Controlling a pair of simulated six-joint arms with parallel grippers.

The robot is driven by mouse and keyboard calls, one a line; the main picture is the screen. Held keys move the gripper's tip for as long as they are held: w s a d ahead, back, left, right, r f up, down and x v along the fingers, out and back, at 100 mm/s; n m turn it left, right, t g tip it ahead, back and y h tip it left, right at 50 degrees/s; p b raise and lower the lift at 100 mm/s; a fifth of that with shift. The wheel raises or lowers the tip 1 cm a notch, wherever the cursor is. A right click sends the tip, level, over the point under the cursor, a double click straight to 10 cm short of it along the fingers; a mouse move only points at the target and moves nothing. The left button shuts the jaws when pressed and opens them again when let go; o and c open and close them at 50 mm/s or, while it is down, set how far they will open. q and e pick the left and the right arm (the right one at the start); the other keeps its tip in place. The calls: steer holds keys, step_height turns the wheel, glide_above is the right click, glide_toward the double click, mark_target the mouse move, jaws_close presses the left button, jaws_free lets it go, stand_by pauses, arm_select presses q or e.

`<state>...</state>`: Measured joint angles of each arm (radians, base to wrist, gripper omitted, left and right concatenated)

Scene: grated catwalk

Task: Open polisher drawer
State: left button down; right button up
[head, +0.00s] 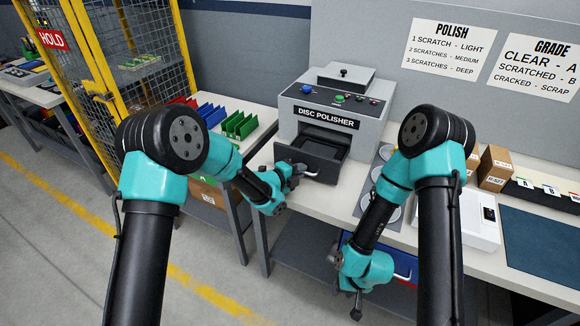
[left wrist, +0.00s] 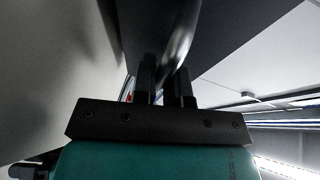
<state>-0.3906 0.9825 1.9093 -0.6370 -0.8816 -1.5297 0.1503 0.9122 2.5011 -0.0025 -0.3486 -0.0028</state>
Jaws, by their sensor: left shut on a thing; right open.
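The grey disc polisher (head: 292,108) stands on the bench in the head view. Its dark drawer (head: 306,162) sticks out of the front, and part of its inside shows from above. My left gripper (head: 299,171) is at the drawer front, shut on the metal drawer handle (head: 312,174). In the left wrist view its dark fingers (left wrist: 166,88) are close together on the shiny handle bar (left wrist: 181,42). My right gripper (head: 356,302) hangs low in front of the bench, pointing down, open and apart from the polisher; its fingertips are small in the picture.
A tray with round pale discs (head: 393,212) lies right of the polisher, partly behind my right arm. Green racks (head: 238,124) and blue racks (head: 212,114) stand to the left. A blue bin (head: 404,268) is under the bench. A yellow cage (head: 188,50) stands far left.

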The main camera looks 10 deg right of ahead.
arm_select(q)
steer(key=c, duration=1.2)
jaws_free()
steer(key=v, duration=1.7)
steer(key=shift+s+a, duration=0.15)
steer(key=s+a+f+n+g+y, duration=0.1)
steer(key=s+a+f+n+y, duration=0.2)
steer(key=a+f+n, duration=0.5)
steer(key=s+a+f+n+g+y, duration=0.1)
steer(key=s+a+f+n+y, duration=0.35)
steer(key=f+n, duration=0.4)
steer(key=s+a+f+n+g, duration=0.2)
steer(key=s+a+f+n, duration=0.1)
steer(key=s+n, duration=0.1)
steer(key=s+a+f+n+g+y, duration=0.1)
steer(key=s+a+f+n, duration=0.2)
steer(key=s+n, duration=0.2)
steer(key=s+a+f+n+g+y, duration=0.1)
steer(key=s+a+f+n+g, duration=0.1)
steer(key=s+a+f+n, duration=0.1)
steer(key=shift+s+f+n+g, duration=0.2)
steer(key=shift+s+n, duration=0.3)
steer(key=shift+s, duration=0.35)
steer(key=shift+s+f+n+g, duration=0.1)
steer(key=shift+s+f+n, duration=0.3)
steer(key=shift+s, duration=0.45)
